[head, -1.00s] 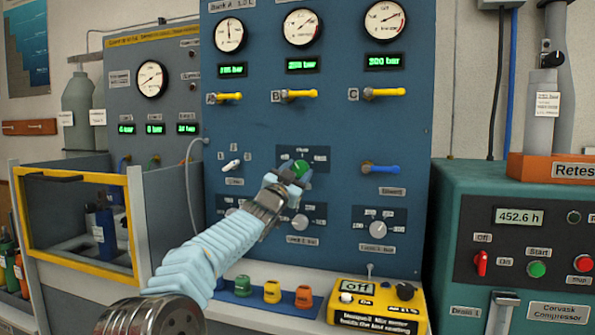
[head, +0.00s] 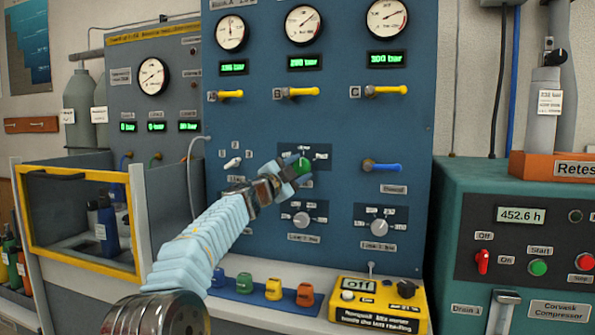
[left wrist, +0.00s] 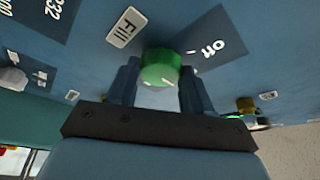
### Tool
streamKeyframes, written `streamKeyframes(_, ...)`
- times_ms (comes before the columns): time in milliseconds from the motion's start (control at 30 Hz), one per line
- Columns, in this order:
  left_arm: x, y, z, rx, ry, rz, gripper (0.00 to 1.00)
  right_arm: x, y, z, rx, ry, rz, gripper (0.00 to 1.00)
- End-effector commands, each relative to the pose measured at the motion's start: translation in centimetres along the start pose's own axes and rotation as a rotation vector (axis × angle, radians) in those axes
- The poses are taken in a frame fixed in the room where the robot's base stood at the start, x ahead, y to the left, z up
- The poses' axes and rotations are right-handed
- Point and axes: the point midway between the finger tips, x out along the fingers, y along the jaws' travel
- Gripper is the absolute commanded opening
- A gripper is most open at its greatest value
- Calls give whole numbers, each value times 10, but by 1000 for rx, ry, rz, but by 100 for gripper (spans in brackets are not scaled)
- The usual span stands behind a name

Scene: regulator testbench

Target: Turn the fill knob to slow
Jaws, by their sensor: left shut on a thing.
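The green fill knob (head: 305,164) sits on a dark label plate on the blue panel. My left gripper (head: 294,171) reaches it from the lower left and is shut on it. In the left wrist view the green knob (left wrist: 160,67) is between the two fingers, one on each side. A "Fill" tag (left wrist: 125,27) and an "Off" mark on the plate (left wrist: 208,47) show beside it. The gripper hides part of the plate in the head view, and I cannot tell which mark the knob points to. My right gripper is not in view.
Yellow valve levers (head: 303,92) and a blue lever (head: 381,167) stick out from the panel. Grey knobs (head: 301,220) sit below the gripper. A yellow box (head: 378,302) stands on the ledge. A green compressor (head: 475,200) stands at the right.

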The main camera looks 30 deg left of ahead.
Motion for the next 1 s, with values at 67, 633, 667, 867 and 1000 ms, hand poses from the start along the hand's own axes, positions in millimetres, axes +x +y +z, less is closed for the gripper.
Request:
streamKeyframes(67,0,0,-1,2,3,2,20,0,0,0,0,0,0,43)
streamKeyframes(633,0,0,-1,2,2,2,76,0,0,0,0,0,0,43)
streamKeyframes(667,0,0,-1,3,2,2,76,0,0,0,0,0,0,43)
streamKeyframes(867,-3,1,0,3,1,1,76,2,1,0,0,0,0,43)
streamKeyframes(1000,-22,3,2,3,0,0,76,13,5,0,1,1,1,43)
